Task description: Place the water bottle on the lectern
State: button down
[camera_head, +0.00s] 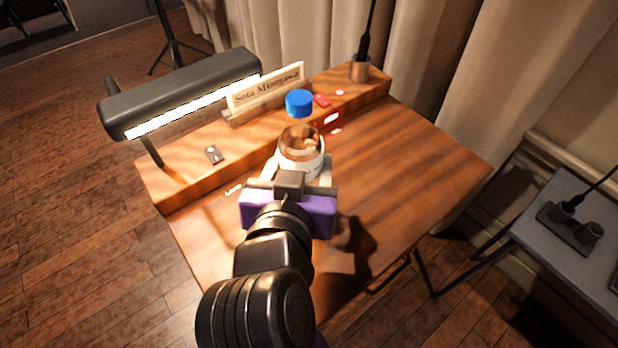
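The water bottle (302,146) is clear, with a blue cap (299,103). It looks upright, over the wooden lectern top (405,165). My gripper (299,170), with a purple body, reaches in from the near side. Its fingers are on both sides of the bottle's lower part and look closed on it. The gripper hides the bottle's base, so I cannot tell whether the bottle touches the wood.
A raised ledge along the lectern's back carries a black lamp (180,92), a nameplate (266,90), a small red item (322,100) and a microphone (361,60) on a metal base. The lectern's right half is bare. A grey table (575,225) stands at the right.

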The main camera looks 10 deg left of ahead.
jog(key=shift+f, duration=2.35)
jog(key=shift+f, duration=0.15)
jog(key=shift+c, duration=2.3)
grip_release()
jog(key=shift+s, duration=0.15)
jog(key=b+v, duration=0.1)
jog(key=v, duration=1.1)
